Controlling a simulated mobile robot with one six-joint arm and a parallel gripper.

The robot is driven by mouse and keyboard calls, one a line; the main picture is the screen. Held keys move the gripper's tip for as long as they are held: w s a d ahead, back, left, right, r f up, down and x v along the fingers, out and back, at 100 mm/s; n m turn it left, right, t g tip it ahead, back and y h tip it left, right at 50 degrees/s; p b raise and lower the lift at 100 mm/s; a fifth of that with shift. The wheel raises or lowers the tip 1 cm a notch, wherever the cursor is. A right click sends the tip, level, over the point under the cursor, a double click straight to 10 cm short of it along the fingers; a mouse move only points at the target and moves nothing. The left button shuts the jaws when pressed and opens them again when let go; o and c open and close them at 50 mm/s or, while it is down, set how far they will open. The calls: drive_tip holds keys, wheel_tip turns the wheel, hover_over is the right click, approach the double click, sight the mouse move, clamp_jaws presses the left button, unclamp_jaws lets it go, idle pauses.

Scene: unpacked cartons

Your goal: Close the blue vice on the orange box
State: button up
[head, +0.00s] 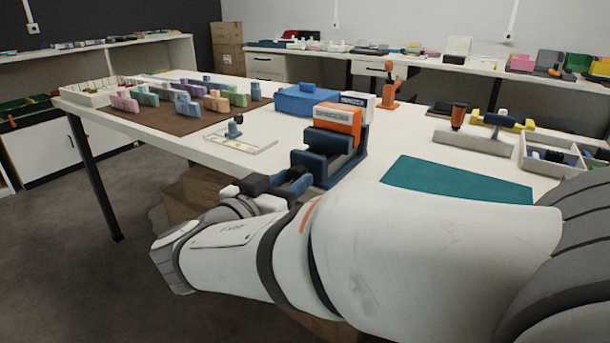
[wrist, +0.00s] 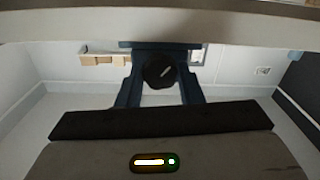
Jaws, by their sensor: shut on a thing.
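The dark blue vice (head: 318,166) stands at the table's near edge. The orange box (head: 338,117) sits upright between its jaws, its top showing above them. I cannot tell whether both jaws touch it. My gripper (head: 297,180) is low in front of the vice, at the table edge, and part of it is hidden by my own arm. In the wrist view, my gripper's blue fingers (wrist: 160,88) stand either side of a round black knob (wrist: 159,70) with a pale mark and are shut on it. The knob is hidden in the head view.
A white box (head: 358,101) stands right behind the orange box. A blue case (head: 306,100) lies behind the vice, and a teal mat (head: 455,184) lies to its right. A small clamp on a pale plate (head: 240,135) is to the left. Cartons (head: 195,190) stand under the table.

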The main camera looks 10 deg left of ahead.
drive_tip(key=shift+m, duration=1)
drive_tip(key=o, duration=1)
drive_tip(key=shift+c, duration=0.2)
drive_tip(key=p+v, duration=0.2)
drive_tip(key=v, duration=0.5)
drive_tip(key=shift+s, duration=0.4)
drive_tip(key=shift+a, duration=0.1)
